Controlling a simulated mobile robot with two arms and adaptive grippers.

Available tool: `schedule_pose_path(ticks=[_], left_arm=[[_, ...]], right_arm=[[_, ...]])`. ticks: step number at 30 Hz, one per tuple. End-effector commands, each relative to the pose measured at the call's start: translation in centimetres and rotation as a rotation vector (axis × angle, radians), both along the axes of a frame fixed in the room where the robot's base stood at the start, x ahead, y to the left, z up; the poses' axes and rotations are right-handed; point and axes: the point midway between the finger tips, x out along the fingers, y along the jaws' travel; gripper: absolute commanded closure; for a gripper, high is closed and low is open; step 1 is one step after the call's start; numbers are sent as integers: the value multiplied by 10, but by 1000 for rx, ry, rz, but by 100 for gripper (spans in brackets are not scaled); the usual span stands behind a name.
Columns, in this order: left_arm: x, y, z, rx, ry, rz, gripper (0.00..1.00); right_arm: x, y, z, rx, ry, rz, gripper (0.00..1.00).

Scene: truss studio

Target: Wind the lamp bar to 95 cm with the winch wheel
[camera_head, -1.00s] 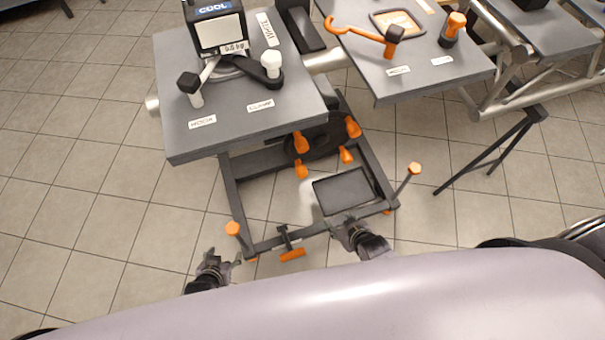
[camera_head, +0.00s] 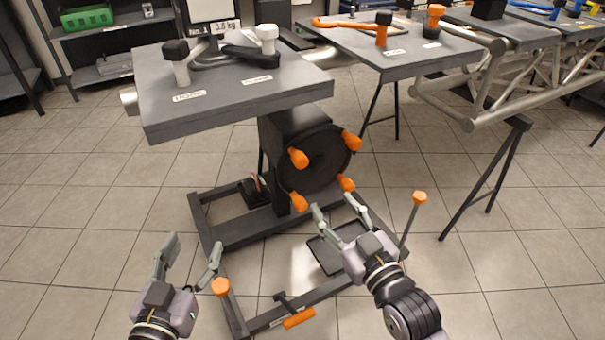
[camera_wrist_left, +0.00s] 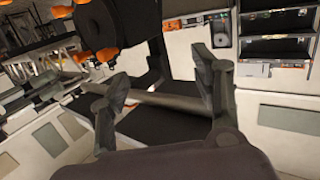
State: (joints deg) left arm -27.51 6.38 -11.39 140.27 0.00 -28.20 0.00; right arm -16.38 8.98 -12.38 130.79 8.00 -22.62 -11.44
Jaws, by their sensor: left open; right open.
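The winch wheel (camera_head: 318,163) is a dark disc with several orange knobs, upright on the frame under the grey bench top. Its upper part also shows in the left wrist view (camera_wrist_left: 100,25). My right gripper (camera_head: 335,210) is open and empty, just in front of and below the wheel's lower knobs; I cannot tell the exact gap. My left gripper (camera_head: 194,255) is open and empty, lower and left of the wheel. Its two fingers show wide apart in the left wrist view (camera_wrist_left: 165,85). I cannot make out the lamp bar.
The bench top (camera_head: 225,95) overhangs the wheel. A second bench (camera_head: 410,55) is at right. Open floor lies left.

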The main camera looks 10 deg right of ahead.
Motion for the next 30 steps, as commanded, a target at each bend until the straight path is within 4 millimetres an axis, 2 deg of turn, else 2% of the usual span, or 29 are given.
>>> schedule_pose_path(ticks=[5, 14, 24, 30], left_arm=[[3, -4, 20, -28, -110, -7, 42], [-4, -11, 77, -111, -426, -26, 42], [-36, -10, 133, -209, -768, -43, 42], [-52, -8, 150, -245, -888, -49, 42]], right_arm=[[27, 9, 1, 3, -2, -1, 52], [87, 28, -1, 2, 0, 0, 52], [139, 44, -1, 2, 1, 0, 52], [156, 49, 0, 2, 1, -1, 52]])
